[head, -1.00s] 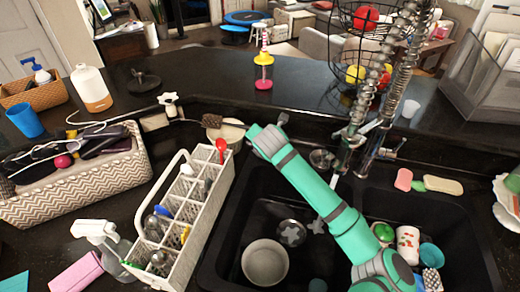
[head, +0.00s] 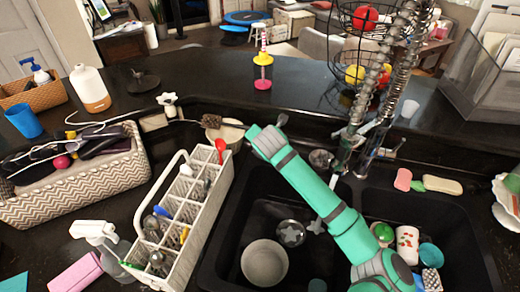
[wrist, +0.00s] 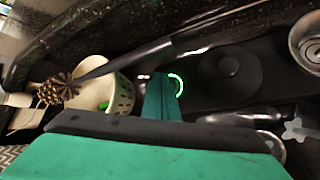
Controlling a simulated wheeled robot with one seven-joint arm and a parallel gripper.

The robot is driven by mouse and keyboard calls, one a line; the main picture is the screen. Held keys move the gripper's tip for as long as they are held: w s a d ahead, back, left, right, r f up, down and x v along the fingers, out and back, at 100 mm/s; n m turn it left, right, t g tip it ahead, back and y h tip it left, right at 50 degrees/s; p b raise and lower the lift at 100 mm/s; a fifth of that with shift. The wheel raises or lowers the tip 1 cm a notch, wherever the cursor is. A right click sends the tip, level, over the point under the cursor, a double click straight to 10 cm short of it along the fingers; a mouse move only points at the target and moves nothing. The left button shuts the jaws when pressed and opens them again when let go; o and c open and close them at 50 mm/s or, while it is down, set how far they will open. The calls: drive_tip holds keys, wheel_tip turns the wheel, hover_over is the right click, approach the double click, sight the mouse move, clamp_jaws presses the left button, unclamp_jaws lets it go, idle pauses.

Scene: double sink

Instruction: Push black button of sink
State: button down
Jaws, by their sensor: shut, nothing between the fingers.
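My teal arm reaches from the lower right over the sink, and its far end (head: 264,143) is above the counter behind the sink in the head view. In the wrist view my gripper (wrist: 163,92) shows as a teal, narrow shape, shut and empty, with a glowing green arc beside it. A round black piece with a raised middle (wrist: 228,68) lies just right of it, probably the black button. I cannot tell whether they touch. In the head view I cannot make out this piece clearly. The black double sink (head: 458,235) is below my arm.
A white bottle caddy (head: 205,215) stands left of the sink. A pinecone-like brush (head: 211,121) and a pale pot (head: 230,136) are near my arm's end. The spring faucet (head: 375,95) rises to the right. A bowl (head: 264,263) and cups sit in the basins.

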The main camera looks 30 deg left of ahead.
drive_tip(key=shift+f, duration=0.65)
idle(0.4)
drive_tip(key=shift+r, duration=0.7)
wheel_tip(320, 180, up, 6)
idle(0.8)
idle(0.5)
